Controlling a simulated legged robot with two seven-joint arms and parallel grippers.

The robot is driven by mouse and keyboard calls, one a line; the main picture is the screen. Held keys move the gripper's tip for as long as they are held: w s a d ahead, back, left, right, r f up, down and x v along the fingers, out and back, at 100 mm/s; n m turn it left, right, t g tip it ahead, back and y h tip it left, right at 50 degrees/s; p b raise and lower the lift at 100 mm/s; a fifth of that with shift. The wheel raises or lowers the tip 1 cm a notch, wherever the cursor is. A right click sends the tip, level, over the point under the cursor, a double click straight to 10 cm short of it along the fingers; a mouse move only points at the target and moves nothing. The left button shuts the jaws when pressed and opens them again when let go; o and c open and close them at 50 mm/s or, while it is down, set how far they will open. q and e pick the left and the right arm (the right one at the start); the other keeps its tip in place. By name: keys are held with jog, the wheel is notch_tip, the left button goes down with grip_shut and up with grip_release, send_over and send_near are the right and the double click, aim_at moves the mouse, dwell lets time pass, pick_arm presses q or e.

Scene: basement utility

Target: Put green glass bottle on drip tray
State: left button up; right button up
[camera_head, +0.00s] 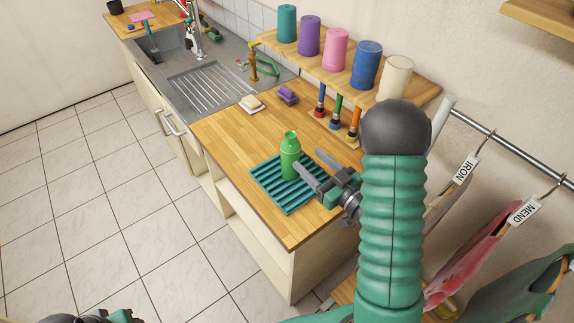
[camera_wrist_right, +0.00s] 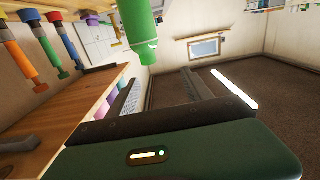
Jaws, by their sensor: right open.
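The green glass bottle (camera_head: 290,160) stands upright on the teal ribbed drip tray (camera_head: 288,201), towards its back middle, in the head view. The tray lies on the wooden counter near its front end. My right gripper (camera_head: 309,160) is just right of the bottle, with its two fingers apart and nothing between them. In the right wrist view the bottle (camera_wrist_right: 138,32) shows at the top, beyond and apart from the open right fingers (camera_wrist_right: 158,78). My left gripper (camera_head: 105,317) barely shows at the bottom left edge; its fingers cannot be made out.
A shelf (camera_head: 335,72) with several coloured canisters hangs behind the counter. Several coloured-handled tools (camera_head: 338,112) stand below it. A purple sponge (camera_head: 288,93) and a pale soap bar (camera_head: 251,103) lie by the sink (camera_head: 165,45). A rail with labelled hooks is at right. Counter left of the tray is clear.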

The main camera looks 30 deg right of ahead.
aim_at(288, 135)
jog(key=w, duration=0.2)
jog(key=w+d+p, duration=0.1)
jog(key=w, duration=0.2)
jog(key=w+d, duration=0.1)
jog(key=w, duration=0.2)
jog(key=shift+w+d+f, duration=0.15)
jog(key=shift+d+f, duration=0.05)
jog(key=shift+f, duration=0.2)
jog(key=w, duration=0.2)
jog(key=w+a+p, duration=0.1)
jog(key=w, duration=0.1)
jog(key=w+a+p, duration=0.1)
jog(key=w, duration=0.2)
jog(key=shift+f, duration=0.25)
jog(key=shift+w+d+f, duration=0.1)
jog(key=shift+d+f, duration=0.1)
jog(key=shift+d, duration=0.5)
jog(key=shift+c, duration=0.5)
jog(key=shift+d, duration=0.15)
jog(key=shift+c, duration=1.2)
jog(key=shift+a, duration=0.3)
jog(key=c, duration=0.5)
jog(key=shift+a+r, duration=0.1)
jog(key=shift+a, duration=0.2)
grip_shut()
pick_arm(q)
jog(key=shift+w+d+r, duration=0.1)
jog(key=shift+d+r, duration=0.55)
jog(key=shift+r, duration=0.2)
